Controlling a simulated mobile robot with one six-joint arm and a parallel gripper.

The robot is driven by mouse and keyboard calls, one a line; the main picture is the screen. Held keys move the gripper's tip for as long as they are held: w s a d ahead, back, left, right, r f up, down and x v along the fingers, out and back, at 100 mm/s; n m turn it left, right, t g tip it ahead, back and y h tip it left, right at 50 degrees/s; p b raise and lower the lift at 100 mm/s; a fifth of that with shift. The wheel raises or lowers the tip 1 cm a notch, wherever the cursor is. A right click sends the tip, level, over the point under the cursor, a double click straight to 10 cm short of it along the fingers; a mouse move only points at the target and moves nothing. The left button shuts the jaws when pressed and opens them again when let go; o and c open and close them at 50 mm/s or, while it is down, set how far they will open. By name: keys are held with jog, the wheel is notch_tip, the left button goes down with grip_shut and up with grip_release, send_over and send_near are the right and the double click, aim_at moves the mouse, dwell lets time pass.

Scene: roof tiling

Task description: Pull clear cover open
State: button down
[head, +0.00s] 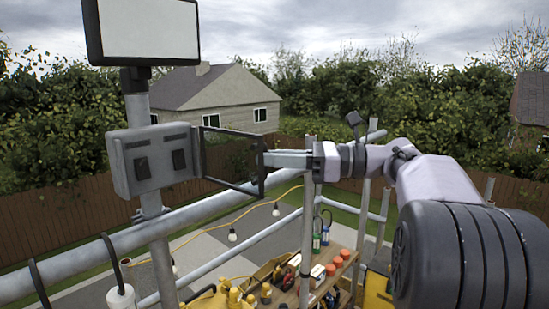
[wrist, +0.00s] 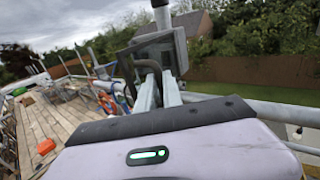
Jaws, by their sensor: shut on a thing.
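A grey switch box (head: 150,160) with two dark switches is fixed to an upright metal pole in the head view. The clear cover (head: 230,158), a see-through pane in a dark frame, stands swung out from the right side of the box, so the switches are uncovered. My gripper (head: 266,158) comes from the right and is shut on the cover's outer edge. In the wrist view, the fingers (wrist: 158,92) reach toward the dark cover frame and a dark bent handle (wrist: 126,72). The exact contact is small and partly hidden by the fingers.
A lamp panel (head: 145,30) sits above the box on the same pole. Metal rails (head: 75,250) cross below and behind. A wooden bench (head: 343,258) with bottles and tools stands lower right. A cable with bulbs (head: 232,236) hangs under the cover.

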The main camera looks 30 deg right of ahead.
jog(key=c, duration=1.8)
grip_release()
jog(key=shift+f, duration=0.1)
jog(key=o, duration=0.3)
jog(key=shift+w+a, duration=0.2)
jog(key=shift+w, duration=0.05)
jog(key=shift+w+a+f, duration=0.1)
jog(key=shift+w, duration=0.1)
jog(key=b+v, duration=0.6)
jog(key=v, duration=1.1)
jog(key=shift+s+d+b, duration=0.25)
jog(key=shift+s+b, duration=0.05)
jog(key=shift+b, duration=0.05)
